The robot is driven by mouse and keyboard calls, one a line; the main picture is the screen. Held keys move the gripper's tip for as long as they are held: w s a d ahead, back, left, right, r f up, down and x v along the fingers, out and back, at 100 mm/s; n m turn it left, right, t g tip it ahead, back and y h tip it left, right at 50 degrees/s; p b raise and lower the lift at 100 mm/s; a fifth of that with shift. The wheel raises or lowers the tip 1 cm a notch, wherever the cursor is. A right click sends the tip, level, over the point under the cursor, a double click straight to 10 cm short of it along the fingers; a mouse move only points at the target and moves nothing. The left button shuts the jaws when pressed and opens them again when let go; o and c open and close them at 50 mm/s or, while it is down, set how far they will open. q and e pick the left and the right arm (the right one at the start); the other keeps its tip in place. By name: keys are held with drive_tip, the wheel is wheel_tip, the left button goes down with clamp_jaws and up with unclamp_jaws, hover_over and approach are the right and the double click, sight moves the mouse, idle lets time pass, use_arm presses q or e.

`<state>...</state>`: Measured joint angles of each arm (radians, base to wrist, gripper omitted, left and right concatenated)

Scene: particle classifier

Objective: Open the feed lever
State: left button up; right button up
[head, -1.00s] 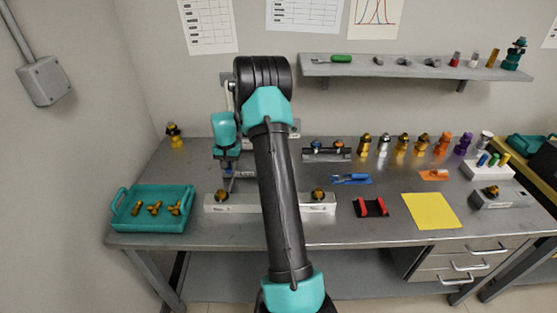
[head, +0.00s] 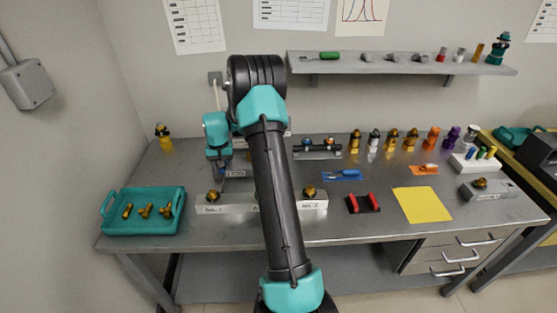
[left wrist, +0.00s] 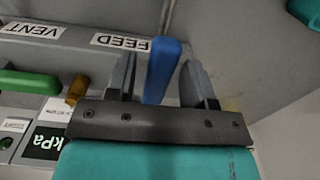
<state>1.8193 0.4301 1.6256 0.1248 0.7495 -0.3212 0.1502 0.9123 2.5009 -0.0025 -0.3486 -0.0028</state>
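The blue lever (left wrist: 163,68) stands beside the FEED label (left wrist: 121,41) in the left wrist view. My left gripper (left wrist: 160,78) is open, with one finger on each side of this lever. In the head view my left gripper (head: 224,165) points down at the back left of the bench, and my arm hides much of the device there. My right gripper is not in view.
A green lever (left wrist: 28,82) lies left of my gripper, near the VENT label (left wrist: 32,30). A kPa display (left wrist: 45,140) is below it. A teal tray (head: 112,228) with brass fittings stands at the front left. A wall shelf (head: 400,68) hangs at the back right.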

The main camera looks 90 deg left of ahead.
use_arm(q)
drive_tip(key=shift+o, duration=0.3)
drive_tip(key=shift+r, duration=0.1)
wheel_tip(320, 180, up, 17)
drive_tip(key=shift+r, duration=0.15)
idle(0.4)
idle(0.3)
